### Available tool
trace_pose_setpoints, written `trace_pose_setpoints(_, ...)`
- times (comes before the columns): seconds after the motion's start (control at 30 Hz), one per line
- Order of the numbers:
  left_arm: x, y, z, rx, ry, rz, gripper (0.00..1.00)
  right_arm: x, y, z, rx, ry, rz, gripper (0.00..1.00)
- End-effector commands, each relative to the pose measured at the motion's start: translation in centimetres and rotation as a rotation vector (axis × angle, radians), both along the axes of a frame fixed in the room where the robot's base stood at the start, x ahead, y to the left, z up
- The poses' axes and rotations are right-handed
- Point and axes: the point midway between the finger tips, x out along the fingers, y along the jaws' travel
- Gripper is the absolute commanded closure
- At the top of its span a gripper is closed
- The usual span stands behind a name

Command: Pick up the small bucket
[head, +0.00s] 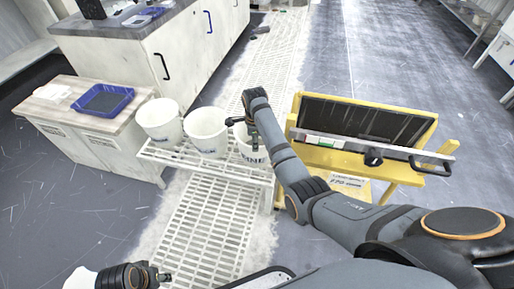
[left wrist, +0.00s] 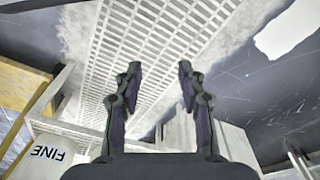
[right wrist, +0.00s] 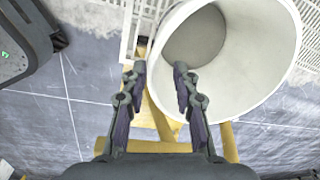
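Three white buckets stand in a row on a white slatted rack (head: 168,153): a left bucket (head: 160,120), a middle bucket (head: 206,131) and a right bucket (head: 252,157) marked FINE. The right bucket is partly hidden by my right arm; its lettering shows in the left wrist view (left wrist: 48,153). My right gripper (head: 238,122) is at the right bucket's rim. In the right wrist view, the open fingers (right wrist: 158,74) appear on either side of a bucket's near rim (right wrist: 250,75); contact is unclear. My left gripper (head: 160,276) is low, open and empty, away from the buckets.
A yellow stand (head: 360,160) with a dark panel and a black handle is right of the rack. A low cabinet (head: 95,150) with a blue tray (head: 102,100) is at left. A larger white cabinet (head: 185,60) stands behind. The slatted floor strip (head: 190,230) in front is clear.

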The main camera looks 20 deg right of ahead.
Motion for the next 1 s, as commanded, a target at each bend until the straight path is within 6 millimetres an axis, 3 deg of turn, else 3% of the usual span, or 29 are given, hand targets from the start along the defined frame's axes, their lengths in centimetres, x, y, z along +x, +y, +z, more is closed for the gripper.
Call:
trace_pose_setpoints(0.03, -0.1, -0.2, 0.1, -0.006, -0.008, -0.003, 0.60, 0.0, -0.1, -1.5, 0.000, 0.002, 0.000, 0.70)
trace_pose_setpoints(0.1, -0.1, -0.5, -0.4, -0.015, -0.024, -0.004, 0.60, 0.1, -0.1, -2.7, 0.000, 0.002, 0.000, 0.70)
trace_pose_setpoints(0.37, 0.2, -0.8, -1.0, -0.029, -0.065, -0.006, 0.60, 0.3, -0.1, -4.1, 0.000, 0.000, 0.000, 0.70)
trace_pose_setpoints(0.67, 0.9, -1.8, -4.1, -0.073, -0.180, -0.004, 0.60, 0.1, -0.3, -8.8, -0.001, 0.001, 0.000, 0.70)
trace_pose_setpoints(0.97, 1.1, -1.9, -4.1, -0.081, -0.205, -0.003, 0.60, 0.2, -0.3, -9.2, 0.000, 0.000, 0.000, 0.70)
trace_pose_setpoints(1.0, 1.1, -1.9, -4.1, -0.080, -0.205, -0.002, 0.60, 0.2, -0.3, -9.2, 0.000, 0.000, 0.000, 0.74)
